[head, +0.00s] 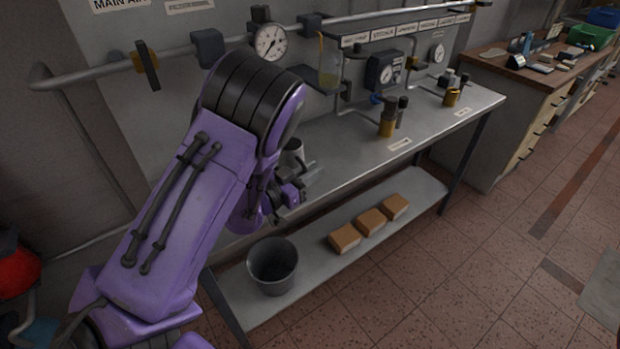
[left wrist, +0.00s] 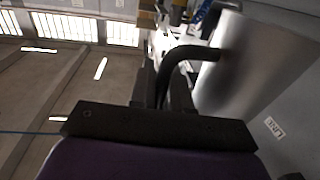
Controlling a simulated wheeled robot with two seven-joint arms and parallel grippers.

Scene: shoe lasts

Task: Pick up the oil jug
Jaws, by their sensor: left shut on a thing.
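The oil jug (left wrist: 222,75) shows in the left wrist view as a smooth silvery metal body with a curved black handle (left wrist: 178,60). My left gripper (left wrist: 161,88) is shut on the handle, with a dark finger on each side of it. In the head view my left gripper (head: 297,190) is over the near edge of the metal bench, and a grey metal part of the jug (head: 294,150) shows just behind it. My purple arm hides most of the jug there, and I cannot tell whether its base touches the bench. My right gripper is not in view.
The metal bench (head: 345,160) carries brass fittings (head: 388,120). Pipes and a gauge (head: 270,42) run along the wall behind. The lower shelf holds a grey bucket (head: 272,265) and brown boxes (head: 371,221). A wooden bench (head: 500,65) stands at right. The tiled floor in front is clear.

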